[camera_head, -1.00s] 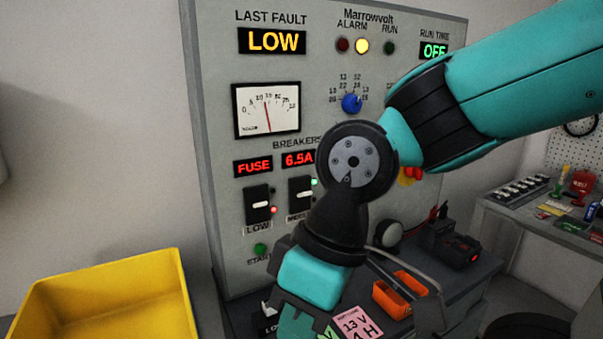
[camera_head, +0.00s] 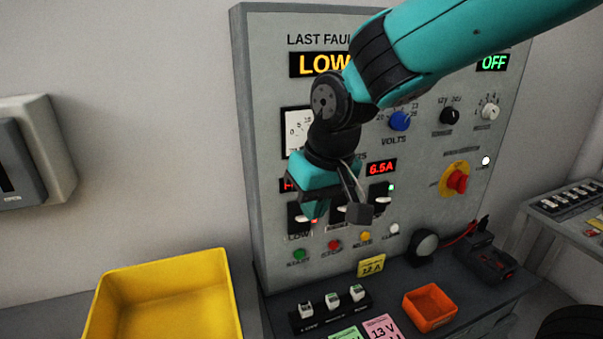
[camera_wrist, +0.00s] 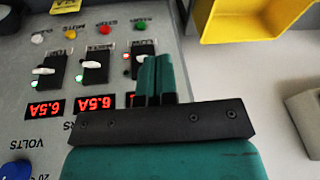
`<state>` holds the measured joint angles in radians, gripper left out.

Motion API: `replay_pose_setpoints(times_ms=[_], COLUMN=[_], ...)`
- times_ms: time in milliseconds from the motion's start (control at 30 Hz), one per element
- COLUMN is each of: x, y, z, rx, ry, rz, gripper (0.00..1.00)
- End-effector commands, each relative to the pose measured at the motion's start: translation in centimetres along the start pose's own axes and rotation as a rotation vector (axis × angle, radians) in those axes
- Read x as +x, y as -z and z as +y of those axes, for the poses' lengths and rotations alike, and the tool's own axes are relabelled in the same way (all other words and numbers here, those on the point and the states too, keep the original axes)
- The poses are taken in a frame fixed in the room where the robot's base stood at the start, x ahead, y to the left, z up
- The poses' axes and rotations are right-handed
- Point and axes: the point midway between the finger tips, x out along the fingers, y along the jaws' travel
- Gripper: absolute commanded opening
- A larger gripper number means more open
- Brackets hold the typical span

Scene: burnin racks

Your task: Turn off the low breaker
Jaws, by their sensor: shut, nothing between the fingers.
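The low breaker (camera_head: 295,212) is the leftmost of three black breakers on the grey panel. Its small white lever is partly hidden by my gripper, and a red lamp glows beside it. In the wrist view, which is upside down, the low breaker (camera_wrist: 142,48) is the rightmost, just beside my fingers. My gripper (camera_head: 313,212) is shut and empty, its teal fingertips in front of or beside the low breaker. The fingers also show in the wrist view (camera_wrist: 155,75). I cannot tell whether they touch the lever.
Coloured buttons, including a green one (camera_head: 299,255) and a red one (camera_head: 334,245), sit below the breakers. A yellow bin (camera_head: 165,305) stands at left. An orange tray (camera_head: 430,306) and a row of small switches (camera_head: 331,305) are on the bench below. A red rotary knob (camera_head: 457,181) is at right.

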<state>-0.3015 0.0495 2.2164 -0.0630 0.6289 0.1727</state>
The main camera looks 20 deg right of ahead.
Motion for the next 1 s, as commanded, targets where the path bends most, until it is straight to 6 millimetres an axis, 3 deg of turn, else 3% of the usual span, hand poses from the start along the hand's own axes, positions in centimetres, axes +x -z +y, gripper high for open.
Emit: replay_pose_setpoints(times_ms=[33, 100, 233, 667, 1000], x=[-1.7, -2.0, -2.0, -1.5, 3.6], y=[2.2, 4.2, 6.2, 6.5, 6.7], z=[0.4, 1.2, 2.0, 2.3, 3.0], rx=[0.039, 0.09, 0.144, 0.155, 0.155], ry=[-0.033, -0.075, -0.119, -0.128, -0.128], rz=[0.012, 0.032, 0.058, 0.062, 0.057], gripper=[0.0, 0.0, 0.0, 0.0, 0.0])
